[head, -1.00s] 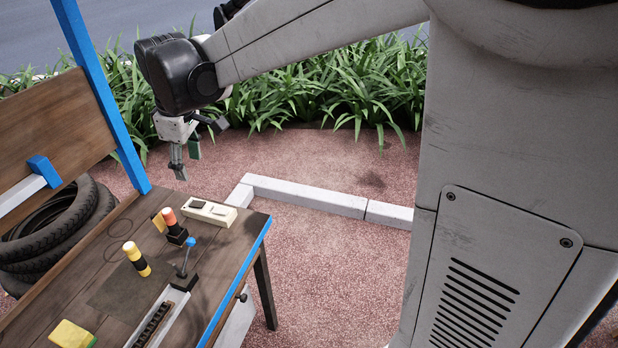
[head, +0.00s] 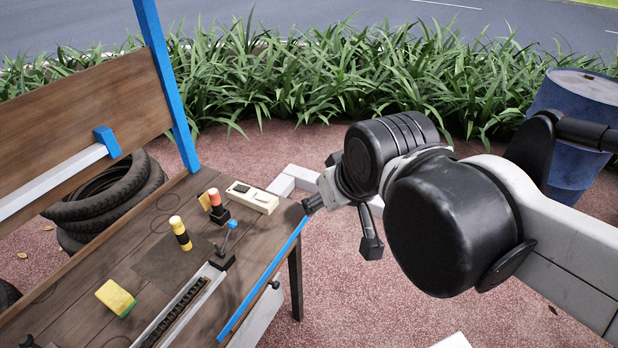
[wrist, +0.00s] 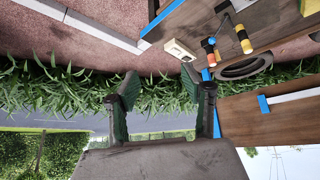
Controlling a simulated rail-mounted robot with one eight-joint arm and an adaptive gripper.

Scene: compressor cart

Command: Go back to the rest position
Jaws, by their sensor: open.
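My gripper (head: 309,205) is at the right of the wooden workbench, close to its far right corner in the head view. In the wrist view my gripper (wrist: 160,92) shows two green-padded fingers spread apart with nothing between them. The workbench (head: 160,210) has a blue front edge and a wooden back board. In the wrist view the surroundings appear upside down, with the bench (wrist: 185,22) at the upper right. My arm reaches in from the right of the head view.
On the bench are a cream box (head: 252,197), a red-topped cylinder (head: 215,203), a yellow-black cylinder (head: 180,234), a blue-topped lever (head: 230,225) and a sponge (head: 116,298). Tyres (head: 105,200) lie behind. A blue barrel (head: 580,115) stands at right. Plants (head: 300,80) line the back.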

